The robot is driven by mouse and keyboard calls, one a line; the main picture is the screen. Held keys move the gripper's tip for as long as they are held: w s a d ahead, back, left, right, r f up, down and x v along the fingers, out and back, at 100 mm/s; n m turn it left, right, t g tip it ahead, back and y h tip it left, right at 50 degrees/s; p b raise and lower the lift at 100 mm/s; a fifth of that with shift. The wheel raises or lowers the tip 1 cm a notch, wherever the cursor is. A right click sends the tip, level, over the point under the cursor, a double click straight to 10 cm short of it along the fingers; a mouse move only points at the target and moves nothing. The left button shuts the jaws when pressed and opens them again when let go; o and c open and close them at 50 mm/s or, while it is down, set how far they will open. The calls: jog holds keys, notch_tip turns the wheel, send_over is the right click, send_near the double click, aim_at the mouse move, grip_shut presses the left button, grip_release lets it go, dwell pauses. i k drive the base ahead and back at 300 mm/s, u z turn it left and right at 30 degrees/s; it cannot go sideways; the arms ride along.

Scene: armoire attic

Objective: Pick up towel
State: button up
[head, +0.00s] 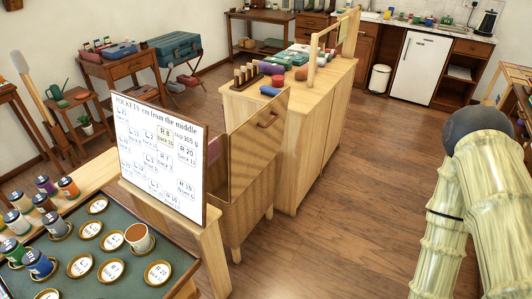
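I cannot identify a towel for certain. Several small rounded bundles, perhaps rolled cloth, lie on the light wooden cabinet (312,108): a red one (278,81), a blue one (270,91) and a dusky pink one (272,69). A purple item (214,147) shows partly inside the open-topped wooden compartment in front of the cabinet; the sign board and wooden sides hide most of it. My arm stands at the right edge of the head view. My gripper is out of view, so its state does not show.
A green-topped table (190,255) with jars and labelled discs is at the front left, with a sign board (160,155) upright behind it. A wooden rack (246,76) stands on the cabinet. Wooden floor (350,215) is clear between the cabinet and my arm.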

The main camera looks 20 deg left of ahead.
aim_at(214, 153)
jog(key=z, duration=0.65)
jog(key=i, duration=2.2)
jog(key=u, duration=2.5)
